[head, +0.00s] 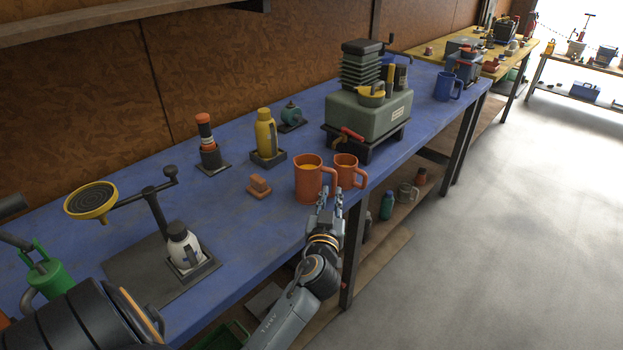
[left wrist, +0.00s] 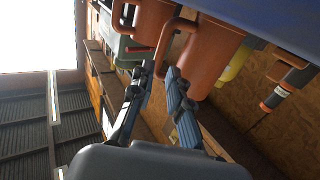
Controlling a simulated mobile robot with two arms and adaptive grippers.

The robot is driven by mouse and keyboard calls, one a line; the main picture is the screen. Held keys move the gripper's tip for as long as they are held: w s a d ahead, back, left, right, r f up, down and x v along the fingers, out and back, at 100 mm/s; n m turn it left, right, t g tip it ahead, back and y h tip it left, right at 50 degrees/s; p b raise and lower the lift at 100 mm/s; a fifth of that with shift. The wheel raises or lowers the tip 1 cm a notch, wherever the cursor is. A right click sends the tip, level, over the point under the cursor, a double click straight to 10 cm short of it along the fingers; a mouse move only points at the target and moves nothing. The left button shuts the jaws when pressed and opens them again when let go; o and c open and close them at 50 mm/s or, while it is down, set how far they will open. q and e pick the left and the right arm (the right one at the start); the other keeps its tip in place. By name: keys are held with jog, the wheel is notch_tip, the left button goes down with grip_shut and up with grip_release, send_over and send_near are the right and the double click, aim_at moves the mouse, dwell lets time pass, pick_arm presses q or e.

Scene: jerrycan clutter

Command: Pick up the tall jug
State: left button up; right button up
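The tall jug (head: 308,182) is an orange, handled jug standing on the blue bench near its front edge. It also shows large in the left wrist view (left wrist: 212,58), with its handle toward my fingers. A smaller orange jug (head: 346,170) stands just right of it and also shows in the wrist view (left wrist: 150,22). My left gripper (head: 330,197) is at the bench's front edge, beside the tall jug's handle. Its two fingers are apart, with the lower part of the handle at or between the tips; contact cannot be told. My right gripper is not in view.
An orange block (head: 259,187) lies left of the tall jug. A yellow flask (head: 266,134) and a grey-green machine (head: 368,112) stand behind. A white container (head: 184,246) stands front left. A lower shelf under the bench holds a green bottle (head: 387,205). The floor at right is clear.

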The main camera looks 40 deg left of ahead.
aim_at(334, 183)
pick_arm(q)
jog(key=x, duration=0.6)
jog(key=shift+w+a+f+p, duration=0.1)
jog(key=shift+w+f+p, duration=0.05)
jog(key=shift+w+p, duration=0.2)
grip_shut()
